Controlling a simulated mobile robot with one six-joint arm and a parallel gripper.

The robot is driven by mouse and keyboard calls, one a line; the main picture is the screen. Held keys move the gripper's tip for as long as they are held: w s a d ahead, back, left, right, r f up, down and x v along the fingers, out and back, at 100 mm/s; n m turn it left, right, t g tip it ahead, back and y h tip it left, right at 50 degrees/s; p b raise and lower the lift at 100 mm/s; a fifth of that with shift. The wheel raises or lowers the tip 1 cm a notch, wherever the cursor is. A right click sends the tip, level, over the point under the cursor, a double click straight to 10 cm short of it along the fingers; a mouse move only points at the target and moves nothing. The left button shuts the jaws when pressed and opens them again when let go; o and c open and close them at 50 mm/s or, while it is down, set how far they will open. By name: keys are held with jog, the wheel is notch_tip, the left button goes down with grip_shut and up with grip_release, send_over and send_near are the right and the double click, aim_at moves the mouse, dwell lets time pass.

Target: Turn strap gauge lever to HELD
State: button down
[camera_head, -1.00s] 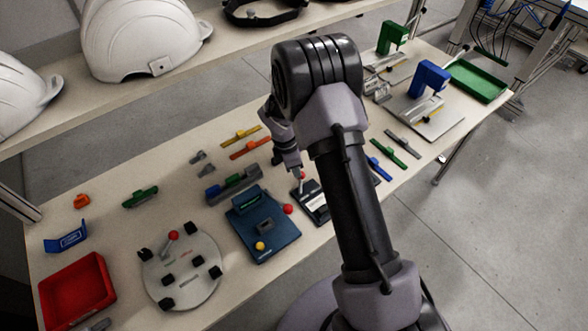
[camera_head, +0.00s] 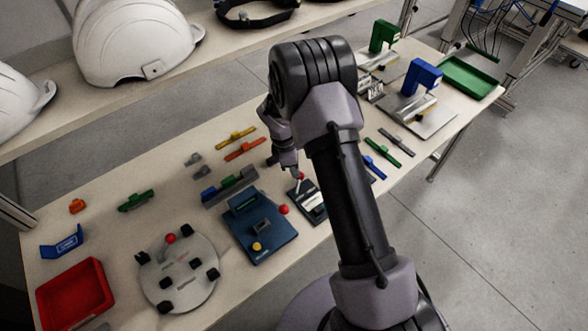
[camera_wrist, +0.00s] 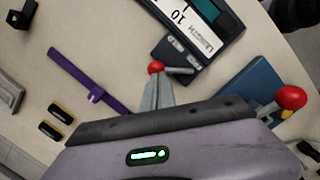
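The strap gauge (camera_head: 312,211) is a small dark block with a pale face on the bench. In the wrist view it (camera_wrist: 232,22) shows a white scale with "10" and a "LENGTH" label. Its lever is a short grey arm with a red ball (camera_wrist: 156,68), pointing left from the gauge's corner; the ball also shows in the head view (camera_head: 301,175). My gripper (camera_wrist: 158,80) has its two fingers together, tips right at the red ball. I cannot tell whether they touch it. In the head view my gripper (camera_head: 296,171) is over the gauge's far end, partly hidden.
A blue device (camera_head: 275,238) with red and yellow knobs stands left of the gauge; its red ball (camera_wrist: 291,97) is near my gripper's right side. A round grey plate (camera_head: 158,288) lies further left. Coloured strips (camera_head: 382,151) lie right of my arm. A purple strip (camera_wrist: 85,80) lies left in the wrist view.

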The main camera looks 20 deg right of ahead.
jog(key=shift+s+d+m, duration=0.1)
jog(key=shift+d+m, duration=0.05)
jog(key=shift+m, duration=0.15)
dwell(1.0)
dwell(0.4)
jog(key=a+r+p, duration=0.4)
jog(key=a+r, duration=0.1)
jog(key=r, duration=0.6)
jog(key=shift+w+a+r, duration=0.2)
jog(key=shift+w+r, duration=0.15)
jog(key=shift+w, duration=0.1)
